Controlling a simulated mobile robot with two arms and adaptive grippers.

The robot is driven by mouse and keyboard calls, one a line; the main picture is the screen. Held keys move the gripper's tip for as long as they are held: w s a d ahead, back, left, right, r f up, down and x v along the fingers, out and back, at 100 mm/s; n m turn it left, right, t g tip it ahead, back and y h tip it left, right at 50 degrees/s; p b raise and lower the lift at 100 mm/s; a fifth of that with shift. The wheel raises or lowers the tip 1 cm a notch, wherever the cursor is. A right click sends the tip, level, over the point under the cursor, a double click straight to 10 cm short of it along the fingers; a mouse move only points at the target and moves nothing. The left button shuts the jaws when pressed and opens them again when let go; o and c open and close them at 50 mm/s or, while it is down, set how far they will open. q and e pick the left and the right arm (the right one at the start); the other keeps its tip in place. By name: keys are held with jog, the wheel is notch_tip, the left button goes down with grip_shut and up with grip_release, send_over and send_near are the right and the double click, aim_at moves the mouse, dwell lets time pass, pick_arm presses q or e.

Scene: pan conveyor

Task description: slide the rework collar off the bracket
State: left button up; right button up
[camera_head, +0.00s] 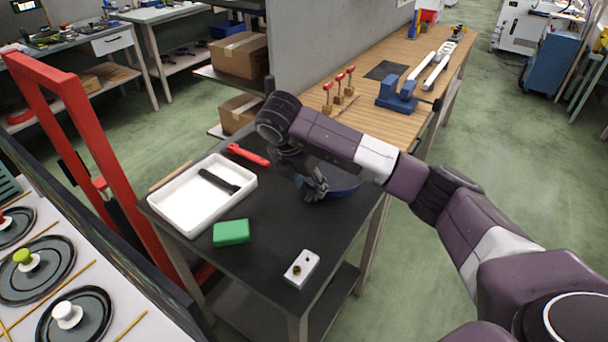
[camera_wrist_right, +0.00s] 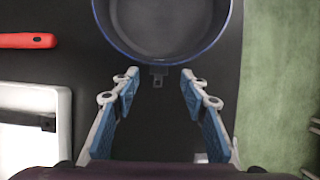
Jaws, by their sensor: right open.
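A dark pan with a blue outer wall (camera_head: 345,188) sits on the black table, partly hidden behind my right gripper (camera_head: 316,187). In the right wrist view the pan (camera_wrist_right: 165,22) is at the top, cut off by the frame edge. I cannot make out a separate collar on the bracket. My left gripper is out of view.
The black table (camera_head: 270,235) also carries a white tray (camera_head: 165,210) with a black handle (camera_head: 217,181), a red-handled tool (camera_head: 248,155), a green block (camera_head: 231,232) and a white block with a brass knob (camera_head: 301,268). Several lids lie on the conveyor at left.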

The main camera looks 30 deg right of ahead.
aim_at(310, 196)
jog(key=x, duration=0.2)
jog(key=shift+w+d+f, duration=0.15)
jog(key=shift+w+f, duration=0.05)
jog(key=shift+f, duration=0.05)
jog(key=shift+w+d+f, duration=0.1)
jog(key=shift+d+f, duration=0.05)
jog(key=shift+f, duration=0.4)
jog(key=c, duration=0.7)
grip_shut()
jog(key=shift+c, duration=0.7)
grip_release()
jog(key=shift+c, duration=0.9)
jog(key=shift+s+a+p, duration=0.3)
jog(key=shift+a, duration=0.3)
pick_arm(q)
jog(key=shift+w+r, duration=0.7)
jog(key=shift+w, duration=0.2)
pick_arm(e)
jog(key=shift+s+a, duration=0.5)
jog(key=shift+a, duration=0.3)
jog(key=shift+s+a, duration=0.5)
jog(key=shift+a, duration=0.3)
